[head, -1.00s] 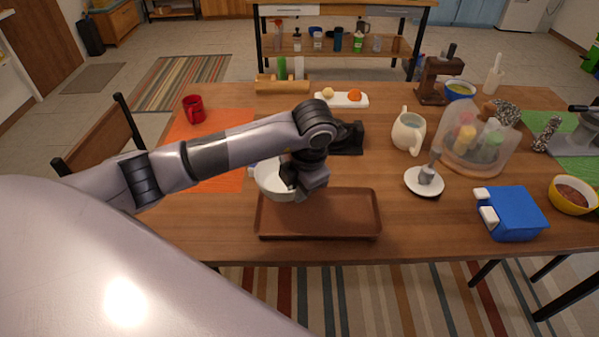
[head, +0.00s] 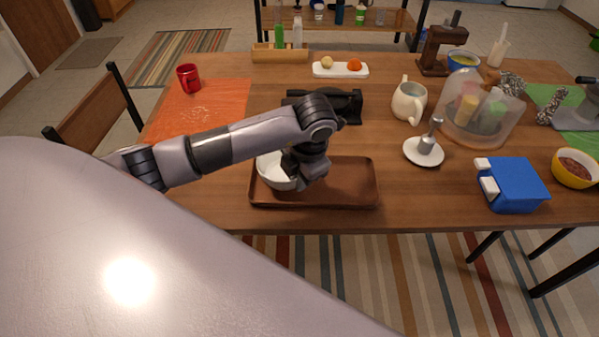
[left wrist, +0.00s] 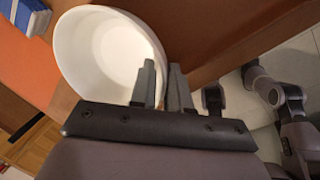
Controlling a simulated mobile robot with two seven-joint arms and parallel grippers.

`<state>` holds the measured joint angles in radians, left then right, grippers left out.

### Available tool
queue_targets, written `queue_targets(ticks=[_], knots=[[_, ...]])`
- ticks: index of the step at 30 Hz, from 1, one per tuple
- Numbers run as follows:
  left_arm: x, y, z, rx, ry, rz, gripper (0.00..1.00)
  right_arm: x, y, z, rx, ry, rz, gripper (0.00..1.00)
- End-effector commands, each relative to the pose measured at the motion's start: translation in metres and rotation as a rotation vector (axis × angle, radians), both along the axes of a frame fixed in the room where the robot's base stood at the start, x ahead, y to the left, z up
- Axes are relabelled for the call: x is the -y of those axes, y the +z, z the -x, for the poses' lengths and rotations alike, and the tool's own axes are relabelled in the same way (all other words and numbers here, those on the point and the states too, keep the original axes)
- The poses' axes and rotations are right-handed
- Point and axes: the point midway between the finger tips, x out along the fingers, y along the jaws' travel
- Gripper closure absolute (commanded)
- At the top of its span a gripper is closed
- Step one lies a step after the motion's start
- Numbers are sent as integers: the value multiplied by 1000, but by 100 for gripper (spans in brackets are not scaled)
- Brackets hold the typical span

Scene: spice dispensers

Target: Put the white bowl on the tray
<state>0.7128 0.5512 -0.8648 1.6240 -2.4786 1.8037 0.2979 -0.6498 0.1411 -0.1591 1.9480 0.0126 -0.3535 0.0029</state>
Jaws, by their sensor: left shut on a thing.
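The white bowl (head: 270,172) is over the left end of the brown tray (head: 345,185) in the head view. I cannot tell whether its base touches the tray. My left gripper (head: 294,181) is at the bowl's right side, its fingertips mostly hidden by the wrist. In the left wrist view the white bowl (left wrist: 100,45) is seen from above, empty and tilted in the picture. The left gripper (left wrist: 161,85) is shut on its rim there. I do not make out my right gripper.
A black stand-like object (head: 345,103) lies behind the tray. A white saucer with a grey piece (head: 424,152), a cream pitcher (head: 408,103) and a blue box (head: 512,185) stand to the right. An orange mat (head: 215,100) with a red mug (head: 188,78) is at left. The tray's right part is bare.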

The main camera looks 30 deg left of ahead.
Motion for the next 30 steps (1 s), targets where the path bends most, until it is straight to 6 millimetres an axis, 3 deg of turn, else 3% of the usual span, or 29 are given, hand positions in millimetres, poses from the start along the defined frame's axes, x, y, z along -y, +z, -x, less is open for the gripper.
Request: queue_targets(ticks=[5,30], knots=[[0,-14,-1,2,2,1,100,-1,-11,0,0,-1,-2,57],[0,-23,-1,2,1,0,100,-1,-17,0,2,0,-3,57]])
